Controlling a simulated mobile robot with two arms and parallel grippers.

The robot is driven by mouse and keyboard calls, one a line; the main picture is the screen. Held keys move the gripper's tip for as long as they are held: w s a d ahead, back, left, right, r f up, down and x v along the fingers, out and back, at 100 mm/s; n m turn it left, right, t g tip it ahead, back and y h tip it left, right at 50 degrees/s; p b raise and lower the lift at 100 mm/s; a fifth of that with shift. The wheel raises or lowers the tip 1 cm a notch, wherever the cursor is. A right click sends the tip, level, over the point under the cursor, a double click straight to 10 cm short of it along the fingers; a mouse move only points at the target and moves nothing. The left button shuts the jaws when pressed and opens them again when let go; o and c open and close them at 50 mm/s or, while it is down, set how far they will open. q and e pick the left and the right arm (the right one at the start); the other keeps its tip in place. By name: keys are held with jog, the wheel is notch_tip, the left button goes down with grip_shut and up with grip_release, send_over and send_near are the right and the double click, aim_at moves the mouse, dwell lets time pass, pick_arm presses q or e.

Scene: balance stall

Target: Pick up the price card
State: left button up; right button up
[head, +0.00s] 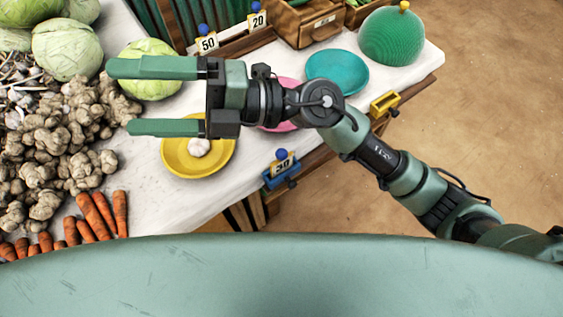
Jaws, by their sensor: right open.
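Several price cards with blue round knobs are in the head view. One card reading 30 (283,164) stands in a blue holder (281,177) at the table's front edge. A card reading 50 (208,43) and a card reading 20 (257,20) stand at the back. My right gripper (120,97) is open, its two green fingers pointing left, with nothing held between them. It is above the table, left of all three cards and apart from them. My left gripper is out of view.
On the white table (165,205) are a yellow plate (180,168) with a garlic bulb (199,147), a teal plate (337,70) and a partly hidden pink plate (285,92). Cabbages (67,48), ginger (75,130) and carrots (97,215) crowd the left. A yellow holder (384,103) sits on the edge.

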notch_tip(320, 180, down, 8)
jog(key=s+n+g+h, duration=0.2)
jog(key=s+n+h, duration=0.1)
jog(key=n+h, duration=0.15)
jog(key=t+h, duration=0.5)
jog(key=h, duration=1)
send_over(283, 150)
jog(key=shift+m, duration=0.35)
notch_tip(283, 150, down, 16)
jog(key=shift+s+a+r, duration=0.1)
jog(key=shift+r, duration=0.05)
jog(key=shift+d+f, duration=0.2)
jog(key=shift+f, duration=0.1)
jog(key=f+p, duration=0.1)
jog(key=f, duration=0.6)
jog(key=shift+a, duration=0.2)
jog(key=c, duration=1.4)
jog(key=shift+c, duration=0.2)
